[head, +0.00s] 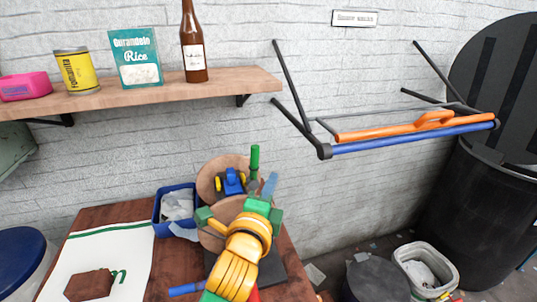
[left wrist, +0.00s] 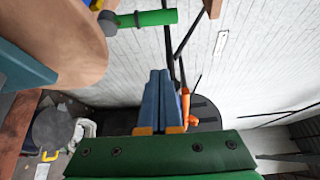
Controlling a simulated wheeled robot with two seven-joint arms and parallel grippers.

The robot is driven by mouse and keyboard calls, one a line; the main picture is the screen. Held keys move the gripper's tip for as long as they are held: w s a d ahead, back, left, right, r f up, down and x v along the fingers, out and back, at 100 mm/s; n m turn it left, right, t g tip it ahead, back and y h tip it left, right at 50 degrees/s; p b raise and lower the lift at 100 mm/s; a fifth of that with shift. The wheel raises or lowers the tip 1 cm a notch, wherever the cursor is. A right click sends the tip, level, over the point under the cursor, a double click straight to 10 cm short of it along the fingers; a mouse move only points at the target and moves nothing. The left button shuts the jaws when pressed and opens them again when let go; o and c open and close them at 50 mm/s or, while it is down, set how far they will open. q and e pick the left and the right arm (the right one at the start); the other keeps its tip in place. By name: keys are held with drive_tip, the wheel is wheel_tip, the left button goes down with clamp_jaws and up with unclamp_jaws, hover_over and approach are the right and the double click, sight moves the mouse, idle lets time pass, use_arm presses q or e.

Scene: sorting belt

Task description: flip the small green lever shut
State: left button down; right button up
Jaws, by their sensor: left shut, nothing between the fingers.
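The small green lever (head: 255,158) stands upright in the head view, rising from a dark pivot beside a round brown disc (head: 210,172). In the left wrist view the lever (left wrist: 150,18) shows at the top, sticking out sideways from its dark round pivot (left wrist: 107,22). My left gripper (head: 270,183) has blue fingers, shut together and empty, just right of the lever's lower part in the head view. In the left wrist view the closed fingertips (left wrist: 158,78) are apart from the lever. My left gripper's green body hides part of the device. My right gripper is not in view.
A blue and yellow part (head: 231,181) sits on the device. A blue bin (head: 158,212) with crumpled paper stands left of it. A brown block (head: 89,285) lies on a white mat (head: 135,262). A blue handle (head: 186,289) juts out low. A shelf (head: 135,93) is above.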

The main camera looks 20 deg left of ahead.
sight(255, 165)
use_arm(q)
drive_tip(key=w+a+p, duration=0.4)
drive_tip(key=w, duration=0.3)
drive_tip(key=shift+a+r, duration=0.15)
drive_tip(key=shift+r, duration=0.05)
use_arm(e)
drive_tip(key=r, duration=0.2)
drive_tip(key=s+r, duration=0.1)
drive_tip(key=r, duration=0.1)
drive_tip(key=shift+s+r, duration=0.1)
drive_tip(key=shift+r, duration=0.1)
